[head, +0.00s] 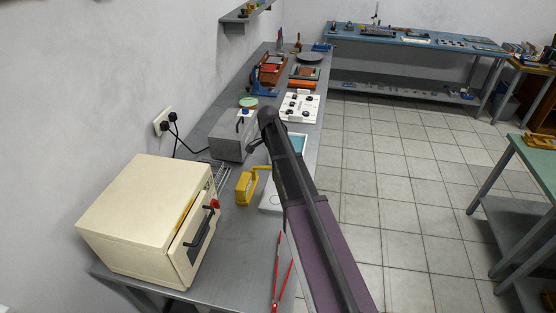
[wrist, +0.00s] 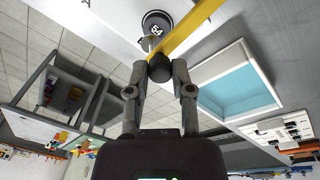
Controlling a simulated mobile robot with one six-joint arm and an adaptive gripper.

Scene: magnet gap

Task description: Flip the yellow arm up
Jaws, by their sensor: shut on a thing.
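The yellow arm (head: 262,168) sticks out to the right from the top of a yellow stand (head: 246,187) on the grey bench in the head view. Its outer end is hidden behind my own arm there. In the wrist view the yellow arm (wrist: 190,30) runs diagonally up to the right from a dark round knob (wrist: 160,68). My gripper (wrist: 160,70) has its two fingertips shut on this knob. The gripper's fingertips are hidden behind my arm in the head view. A dark weight-like cylinder (wrist: 156,27) with a number on it shows just beyond the knob.
A grey box (head: 233,136) stands behind the yellow stand. A teal-topped tray (wrist: 240,85) is right of the fingers.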

